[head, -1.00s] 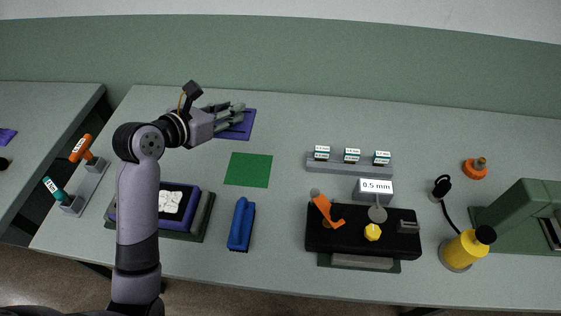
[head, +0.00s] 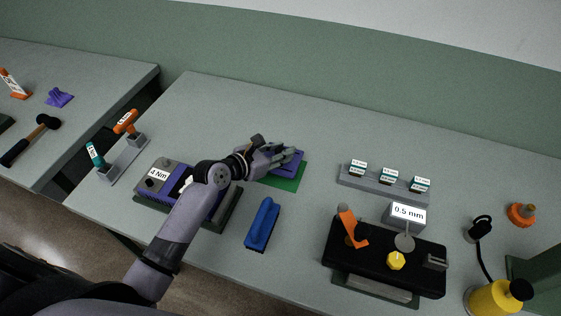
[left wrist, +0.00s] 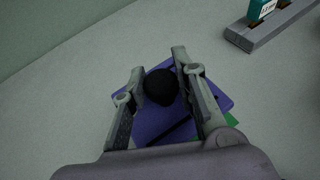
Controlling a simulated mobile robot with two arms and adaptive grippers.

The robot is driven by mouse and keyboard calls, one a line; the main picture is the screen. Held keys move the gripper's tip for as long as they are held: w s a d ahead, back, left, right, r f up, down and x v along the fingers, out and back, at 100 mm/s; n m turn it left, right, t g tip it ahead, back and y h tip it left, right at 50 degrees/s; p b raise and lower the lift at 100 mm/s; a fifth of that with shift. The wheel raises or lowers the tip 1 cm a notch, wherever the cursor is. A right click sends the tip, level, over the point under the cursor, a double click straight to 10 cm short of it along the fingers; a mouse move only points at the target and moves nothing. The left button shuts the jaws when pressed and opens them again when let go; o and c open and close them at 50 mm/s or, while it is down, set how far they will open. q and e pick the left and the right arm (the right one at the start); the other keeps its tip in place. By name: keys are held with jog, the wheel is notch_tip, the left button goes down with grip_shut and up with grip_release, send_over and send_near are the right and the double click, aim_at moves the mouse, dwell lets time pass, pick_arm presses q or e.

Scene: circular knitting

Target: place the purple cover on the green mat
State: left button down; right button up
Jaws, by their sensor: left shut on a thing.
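The purple cover (head: 291,167) is a flat plate over the back part of the green mat (head: 289,184). My left gripper (head: 283,156) is shut on the cover. In the left wrist view the cover (left wrist: 153,123) lies between and below the fingers of the left gripper (left wrist: 160,85), which close around a black knob (left wrist: 160,87) on it. A strip of the green mat (left wrist: 232,119) shows beside the cover. I cannot tell whether the cover touches the mat. My right gripper is not in view.
A blue handled block (head: 262,224) lies in front of the mat. The purple and grey "4 Nm" unit (head: 160,180) stands to the left. A grey rack (head: 383,187) of small labelled blocks and a black fixture (head: 385,262) stand to the right.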

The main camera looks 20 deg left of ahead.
pick_arm(q)
notch_tip(320, 180, down, 4)
jog(key=shift+f+b, duration=0.15)
jog(key=shift+b, duration=0.2)
jog(key=shift+f, duration=0.1)
jog(key=c, duration=1.7)
grip_release()
jog(key=o, duration=0.4)
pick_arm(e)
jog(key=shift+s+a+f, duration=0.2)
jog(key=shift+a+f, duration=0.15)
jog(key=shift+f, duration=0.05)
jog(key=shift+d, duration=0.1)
